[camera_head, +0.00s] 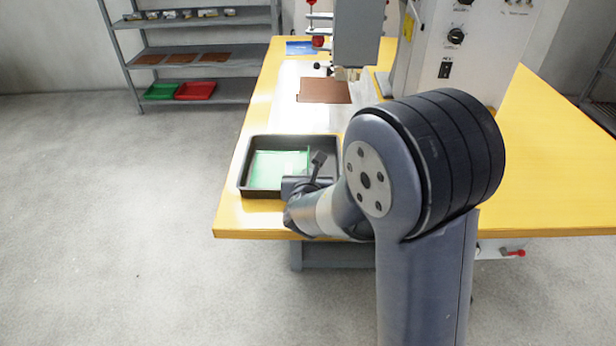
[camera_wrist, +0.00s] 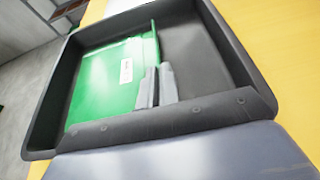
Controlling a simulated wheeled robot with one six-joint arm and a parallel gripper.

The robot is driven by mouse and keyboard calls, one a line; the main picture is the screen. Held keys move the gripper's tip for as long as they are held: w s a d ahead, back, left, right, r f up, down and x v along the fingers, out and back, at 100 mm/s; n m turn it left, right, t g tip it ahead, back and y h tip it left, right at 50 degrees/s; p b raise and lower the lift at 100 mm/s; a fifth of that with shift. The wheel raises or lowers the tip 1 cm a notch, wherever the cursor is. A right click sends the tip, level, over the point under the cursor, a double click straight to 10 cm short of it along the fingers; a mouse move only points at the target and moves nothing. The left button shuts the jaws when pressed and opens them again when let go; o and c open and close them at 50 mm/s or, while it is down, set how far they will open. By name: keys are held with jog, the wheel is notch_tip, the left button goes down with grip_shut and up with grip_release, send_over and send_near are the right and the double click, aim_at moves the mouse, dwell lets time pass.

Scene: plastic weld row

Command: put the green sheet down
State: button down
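The green sheet (camera_head: 277,166) is inside the dark tray (camera_head: 243,163) at the near left of the yellow table. In the wrist view the green sheet (camera_wrist: 105,82) carries a small white label and has a raised lip along its right edge. My gripper (camera_wrist: 157,86) has its two fingers close together on that lip, one on each side. In the head view my gripper (camera_head: 316,167) is partly hidden by my wrist, at the sheet's right side. The sheet looks flat and low in the tray; I cannot tell whether it touches the tray floor.
A brown sheet (camera_head: 325,90) lies under the grey press head (camera_head: 356,35) of the machine. A blue sheet (camera_head: 300,47) is at the table's far end. Shelves at the back left hold a green bin (camera_head: 161,91) and a red bin (camera_head: 195,91). The table's right side (camera_head: 560,150) is clear.

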jog(key=shift+s+f+b, duration=0.25)
jog(key=shift+f+b, duration=0.2)
jog(key=shift+f, duration=0.35)
jog(key=c, duration=1.7)
grip_release()
jog(key=shift+o, duration=0.3)
jog(key=shift+w+r+p, duration=0.1)
jog(key=shift+r+p, duration=0.75)
jog(key=shift+p, duration=0.3)
jog(key=p+v, duration=0.1)
jog(key=v, duration=1)
jog(key=shift+s+r, duration=0.25)
jog(key=shift+s, duration=0.1)
jog(key=b+x, duration=0.1)
jog(key=x, duration=0.9)
jog(key=shift+w+f, duration=0.1)
jog(key=shift+w, duration=0.05)
